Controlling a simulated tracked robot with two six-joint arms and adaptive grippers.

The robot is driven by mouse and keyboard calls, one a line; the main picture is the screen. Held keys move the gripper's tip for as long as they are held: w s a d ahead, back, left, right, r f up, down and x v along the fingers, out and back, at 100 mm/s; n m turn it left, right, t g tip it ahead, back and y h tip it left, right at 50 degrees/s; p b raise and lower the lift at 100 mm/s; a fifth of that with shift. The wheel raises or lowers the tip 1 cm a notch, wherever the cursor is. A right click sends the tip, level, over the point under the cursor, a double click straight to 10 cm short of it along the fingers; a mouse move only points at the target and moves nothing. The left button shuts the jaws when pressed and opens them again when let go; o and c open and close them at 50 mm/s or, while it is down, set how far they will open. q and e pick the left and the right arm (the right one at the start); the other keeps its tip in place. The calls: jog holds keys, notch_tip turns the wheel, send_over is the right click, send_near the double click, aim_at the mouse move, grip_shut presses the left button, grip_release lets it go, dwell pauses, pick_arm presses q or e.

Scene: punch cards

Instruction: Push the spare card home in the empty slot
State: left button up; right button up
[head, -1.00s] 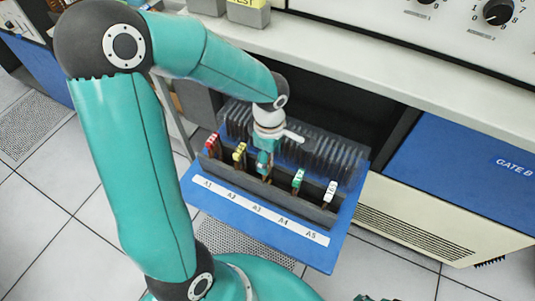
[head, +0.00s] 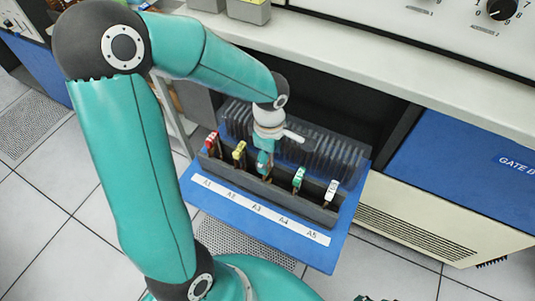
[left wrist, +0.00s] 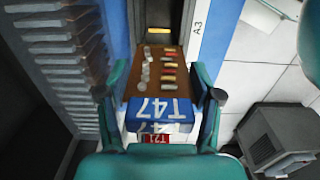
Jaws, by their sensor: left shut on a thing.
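My left gripper (head: 264,168) is shut at the middle place of the dark card rack (head: 313,211), above the A3 label. In the left wrist view, its two fingers (left wrist: 158,142) close on the sides of the spare card's blue T47 end (left wrist: 160,108). The card's brown board (left wrist: 163,68), with several small parts on it, points away from the fingers. The gripper covers the slot in the head view, so I cannot tell how deep the card sits. A small red tag (left wrist: 155,138) shows between the fingers. My right gripper is not in view.
Red (head: 211,140), yellow (head: 239,150), green (head: 299,178) and white (head: 331,190) card ends stand at A1, A2, A4 and A5. The blue tray (head: 312,255) juts out below the bench edge (head: 400,90).

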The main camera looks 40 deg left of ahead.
aim_at(270, 169)
pick_arm(q)
jog(key=shift+f+b, duration=3.25)
jog(key=shift+b, duration=0.45)
dwell(1.0)
jog(key=o, duration=1.2)
